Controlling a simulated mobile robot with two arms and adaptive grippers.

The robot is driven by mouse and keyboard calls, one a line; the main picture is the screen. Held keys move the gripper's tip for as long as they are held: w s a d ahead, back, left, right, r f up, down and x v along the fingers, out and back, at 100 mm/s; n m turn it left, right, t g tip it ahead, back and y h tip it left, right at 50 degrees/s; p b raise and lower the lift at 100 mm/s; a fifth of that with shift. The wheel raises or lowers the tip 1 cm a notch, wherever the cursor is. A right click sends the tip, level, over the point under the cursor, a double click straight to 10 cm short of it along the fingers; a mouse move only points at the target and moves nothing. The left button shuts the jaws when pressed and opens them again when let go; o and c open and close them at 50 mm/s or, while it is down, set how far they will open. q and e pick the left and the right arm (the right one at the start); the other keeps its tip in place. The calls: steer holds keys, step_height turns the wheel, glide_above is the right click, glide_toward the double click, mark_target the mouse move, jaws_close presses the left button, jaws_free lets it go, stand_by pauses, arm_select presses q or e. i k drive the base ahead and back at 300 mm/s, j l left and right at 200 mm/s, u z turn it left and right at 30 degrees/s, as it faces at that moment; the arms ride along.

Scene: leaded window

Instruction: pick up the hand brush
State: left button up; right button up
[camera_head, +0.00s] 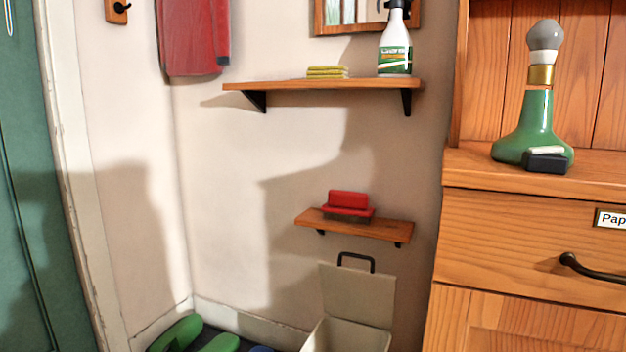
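A red hand brush (348,202) with a block-like raised grip and dark bristles underneath rests on a small wooden wall shelf (380,229), left of the shelf's middle. Nothing touches the brush except the shelf. Neither of my grippers shows in the head view.
A larger shelf (290,86) above holds yellow sponges (327,72) and a spray bottle (395,45). Below the small shelf stands a bin with its lid raised (357,292). A wooden cabinet (515,225) with a green lamp-like object (532,120) stands at right. Green shoes (178,334) lie at lower left.

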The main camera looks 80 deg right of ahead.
mark_target(344, 205)
steer(key=z, duration=2.8)
